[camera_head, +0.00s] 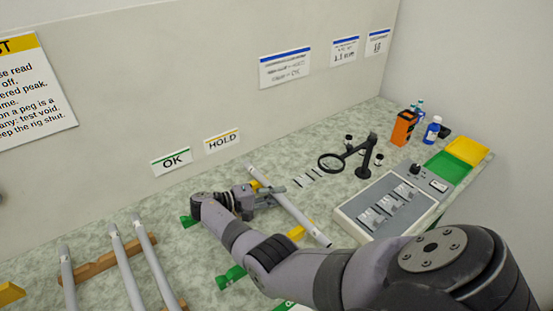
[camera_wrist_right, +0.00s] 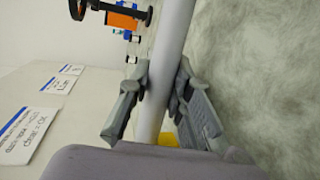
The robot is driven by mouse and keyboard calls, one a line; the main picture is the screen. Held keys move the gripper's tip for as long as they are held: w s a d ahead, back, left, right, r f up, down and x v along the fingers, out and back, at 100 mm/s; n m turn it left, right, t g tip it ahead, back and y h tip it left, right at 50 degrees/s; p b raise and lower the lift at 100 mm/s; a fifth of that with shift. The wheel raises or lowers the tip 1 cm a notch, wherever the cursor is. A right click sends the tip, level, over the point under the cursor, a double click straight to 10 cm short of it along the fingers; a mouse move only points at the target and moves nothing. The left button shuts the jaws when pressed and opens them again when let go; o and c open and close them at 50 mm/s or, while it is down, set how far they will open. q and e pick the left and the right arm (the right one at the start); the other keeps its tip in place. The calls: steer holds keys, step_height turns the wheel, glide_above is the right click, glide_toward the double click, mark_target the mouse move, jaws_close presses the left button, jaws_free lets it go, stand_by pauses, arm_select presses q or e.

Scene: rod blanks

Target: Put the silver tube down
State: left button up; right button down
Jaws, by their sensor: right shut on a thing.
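The silver tube (camera_head: 290,209) runs slantwise over the yellow supports, one at its far end (camera_head: 255,185) and one near its near end (camera_head: 297,232). I cannot tell whether it touches them. My right gripper (camera_head: 275,190) is shut on the tube towards its far half. In the right wrist view the tube (camera_wrist_right: 172,50) passes between the two fingers of the gripper (camera_wrist_right: 163,78), with a bit of yellow below. My left gripper is not in view.
Green supports (camera_head: 230,277) stand left of the yellow ones, partly behind my arm. Several grey tubes (camera_head: 125,265) lie on a wooden rack (camera_head: 105,262) at left. A magnifier stand (camera_head: 365,158) and a framed panel (camera_head: 348,220) stand to the right. OK (camera_head: 172,161) and HOLD (camera_head: 221,142) signs are behind.

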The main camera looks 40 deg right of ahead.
steer(key=c, duration=1.5)
jaws_free()
steer(key=shift+o, duration=0.2)
steer(key=b+v, duration=0.4)
steer(key=v, duration=0.7)
steer(key=shift+a+b, duration=0.25)
steer(key=shift+b, duration=0.1)
steer(key=shift+w+a+r, duration=0.1)
steer(key=shift+a+r, duration=0.05)
steer(key=shift+a, duration=0.1)
steer(key=shift+r, duration=0.1)
